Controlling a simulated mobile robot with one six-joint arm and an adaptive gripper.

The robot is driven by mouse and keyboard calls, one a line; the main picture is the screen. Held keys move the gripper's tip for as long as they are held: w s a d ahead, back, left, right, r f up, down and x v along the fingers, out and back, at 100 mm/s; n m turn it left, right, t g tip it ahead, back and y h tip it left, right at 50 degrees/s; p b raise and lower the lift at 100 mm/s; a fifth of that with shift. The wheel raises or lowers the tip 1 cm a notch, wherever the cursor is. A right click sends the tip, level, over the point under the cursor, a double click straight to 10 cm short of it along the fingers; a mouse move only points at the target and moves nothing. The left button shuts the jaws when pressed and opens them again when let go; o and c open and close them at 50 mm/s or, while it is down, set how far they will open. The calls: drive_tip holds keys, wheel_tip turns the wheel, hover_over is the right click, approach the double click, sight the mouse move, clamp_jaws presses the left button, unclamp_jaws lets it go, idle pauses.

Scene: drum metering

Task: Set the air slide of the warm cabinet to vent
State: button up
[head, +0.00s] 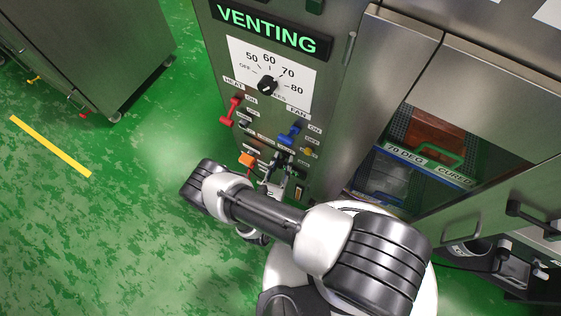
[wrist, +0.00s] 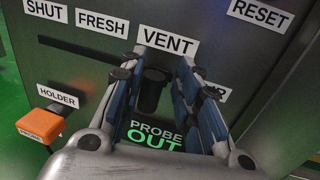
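The warm cabinet's front panel carries a lit green VENTING display (head: 268,29) in the head view. In the wrist view the air slide's black knob (wrist: 154,90) stands under the VENT label (wrist: 166,42), at the right of the SHUT and FRESH labels. A dark slot (wrist: 86,51) runs along below those labels. My gripper (wrist: 158,82) is open, with its blue-padded fingers on either side of the knob and gaps beside it. In the head view my gripper (head: 274,184) is low on the panel, and my arm hides part of it.
A red heat lever (head: 231,111), a blue fan lever (head: 289,135) and a dial (head: 267,86) sit above my gripper. An orange probe (wrist: 40,124) is at the left. A lit PROBE OUT sign (wrist: 155,136) is below the knob. An open cabinet compartment (head: 418,160) is at the right.

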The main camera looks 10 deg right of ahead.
drive_tip(key=shift+o, duration=0.5)
drive_tip(key=shift+a, duration=0.1)
drive_tip(key=shift+s+a, duration=0.2)
drive_tip(key=shift+s, duration=0.05)
drive_tip(key=v, duration=1.1)
drive_tip(key=shift+s, duration=0.15)
